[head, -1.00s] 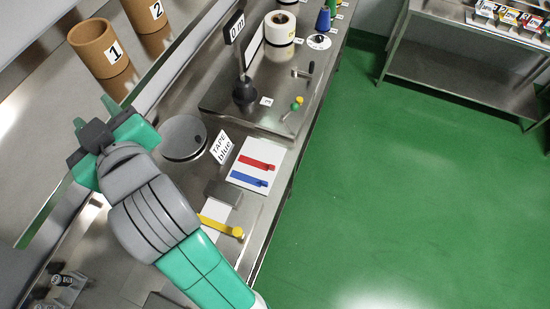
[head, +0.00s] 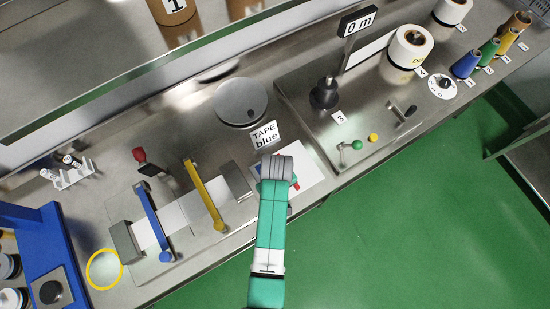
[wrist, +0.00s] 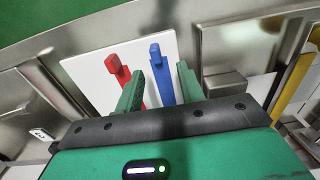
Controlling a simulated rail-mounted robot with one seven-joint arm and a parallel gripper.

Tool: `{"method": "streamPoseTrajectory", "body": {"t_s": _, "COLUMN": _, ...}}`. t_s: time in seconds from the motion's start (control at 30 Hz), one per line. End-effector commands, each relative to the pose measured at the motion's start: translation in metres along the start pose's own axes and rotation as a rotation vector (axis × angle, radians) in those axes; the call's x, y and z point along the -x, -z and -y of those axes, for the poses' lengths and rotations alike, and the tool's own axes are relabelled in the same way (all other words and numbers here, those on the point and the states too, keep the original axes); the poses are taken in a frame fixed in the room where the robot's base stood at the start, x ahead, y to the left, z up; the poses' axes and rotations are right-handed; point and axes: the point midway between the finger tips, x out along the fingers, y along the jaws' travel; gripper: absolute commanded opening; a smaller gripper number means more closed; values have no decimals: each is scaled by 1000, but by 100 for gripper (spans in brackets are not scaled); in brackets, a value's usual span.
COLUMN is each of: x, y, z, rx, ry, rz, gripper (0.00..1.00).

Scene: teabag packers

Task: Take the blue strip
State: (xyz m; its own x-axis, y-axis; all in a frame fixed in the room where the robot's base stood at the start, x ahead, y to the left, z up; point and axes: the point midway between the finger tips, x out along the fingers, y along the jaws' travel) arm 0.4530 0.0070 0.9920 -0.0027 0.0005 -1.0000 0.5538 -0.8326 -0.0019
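The blue strip (wrist: 162,75) lies on a white board (wrist: 95,75), beside a red strip (wrist: 118,68). In the wrist view my gripper (wrist: 159,88) is open, its two green fingers apart, with the blue strip showing between them. I cannot tell how far the fingertips are above the board. The left finger overlaps part of the red strip in the picture.
A sign reading "TAPE blue" (head: 264,134) stands behind the board. A grey block (head: 238,181) and a yellow-armed lever (head: 205,195) are to its left, with a blue-armed one (head: 153,222) further left. Green and yellow knobs (head: 357,144) are to the right.

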Motion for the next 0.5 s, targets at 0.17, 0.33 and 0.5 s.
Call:
{"method": "streamPoseTrajectory", "body": {"t_s": 0.17, "x": -24, "y": 1, "z": -1, "rx": 0, "ry": 2, "rz": 2, "gripper": 38}}
{"method": "streamPoseTrajectory", "body": {"t_s": 0.33, "x": -48, "y": 1, "z": -2, "rx": 0, "ry": -1, "rz": -1, "gripper": 38}}
{"method": "streamPoseTrajectory", "body": {"t_s": 0.5, "x": -51, "y": 1, "z": -2, "rx": -1, "ry": -1, "rz": -1, "gripper": 38}}
